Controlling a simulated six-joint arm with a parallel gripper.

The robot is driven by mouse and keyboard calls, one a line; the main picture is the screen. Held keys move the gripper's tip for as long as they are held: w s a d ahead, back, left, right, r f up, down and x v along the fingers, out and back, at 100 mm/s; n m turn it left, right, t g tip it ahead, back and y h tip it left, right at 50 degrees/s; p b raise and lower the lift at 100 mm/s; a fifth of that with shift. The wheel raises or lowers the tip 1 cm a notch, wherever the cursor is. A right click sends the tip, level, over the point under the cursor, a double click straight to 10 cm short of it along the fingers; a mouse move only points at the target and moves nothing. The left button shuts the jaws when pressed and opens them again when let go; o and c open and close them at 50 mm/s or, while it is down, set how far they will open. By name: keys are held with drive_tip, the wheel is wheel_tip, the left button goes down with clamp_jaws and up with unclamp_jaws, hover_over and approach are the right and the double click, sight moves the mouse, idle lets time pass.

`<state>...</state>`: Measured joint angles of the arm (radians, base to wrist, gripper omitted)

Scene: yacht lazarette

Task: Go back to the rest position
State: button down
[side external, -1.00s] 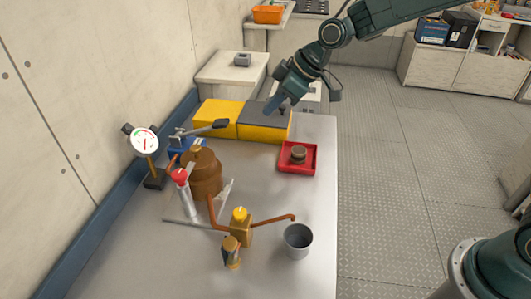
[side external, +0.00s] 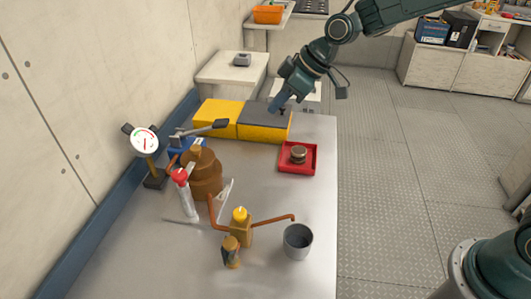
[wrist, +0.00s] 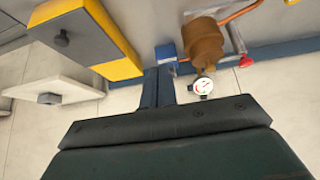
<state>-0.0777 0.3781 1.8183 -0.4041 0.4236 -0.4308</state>
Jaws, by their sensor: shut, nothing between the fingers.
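A red tray (side external: 312,169) holds a small round part. A brown stepped pump body (side external: 206,178), a dial gauge (side external: 143,141), a brass valve with copper pipe (side external: 240,228) and a grey cup (side external: 298,241) stand on the bench.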

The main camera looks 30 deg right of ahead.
drive_tip(key=s+d+r+m+h, duration=0.1)
drive_tip(key=s+d+r+m, duration=0.1)
drive_tip(key=s+d+r, duration=0.45)
drive_tip(key=s+d+r+m+h, duration=0.2)
drive_tip(key=s+r, duration=0.1)
drive_tip(key=s, duration=0.7)
drive_tip(key=s+d+f+m+h, duration=0.1)
drive_tip(key=s+d+m, duration=0.1)
drive_tip(key=s, duration=0.6)
drive_tip(key=s+d+f+m, duration=0.1)
drive_tip(key=s+d+m, duration=0.1)
drive_tip(key=s, duration=0.6)
drive_tip(key=shift+s+d+m+t+h, duration=0.3)
drive_tip(key=shift+d+m+h, duration=0.1)
drive_tip(key=shift+d, duration=0.15)
drive_tip(key=shift+w+r, duration=0.1)
drive_tip(key=shift+w, duration=0.05)
